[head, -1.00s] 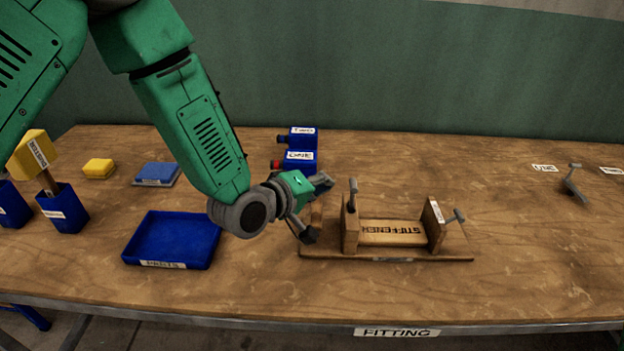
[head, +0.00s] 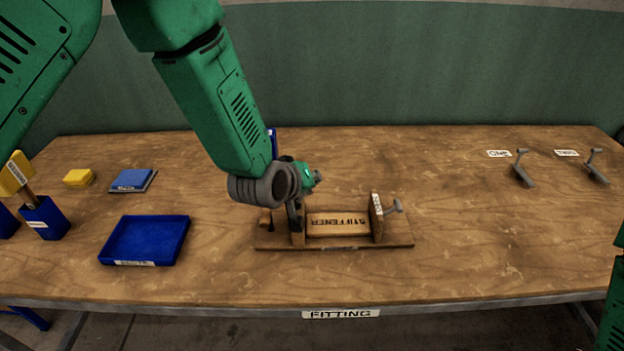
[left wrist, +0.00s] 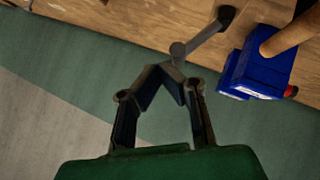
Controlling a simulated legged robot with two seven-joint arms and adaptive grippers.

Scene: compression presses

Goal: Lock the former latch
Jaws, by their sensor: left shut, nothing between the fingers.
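A wooden fixture (head: 345,244) stands on the bench, with two upright boards and a block marked STIFFENER (head: 338,225) lying between them. In the left wrist view the left gripper (left wrist: 172,70) is shut and empty. A grey lever (left wrist: 205,32) shows just beyond its fingertips; I cannot tell whether they touch. The fixture's left lever is hidden in the head view. My right gripper is out of view.
Two grey levers (head: 523,170) (head: 597,168) are at the far right. A blue object (left wrist: 262,62) shows in the wrist view. The bench right of the fixture is clear.

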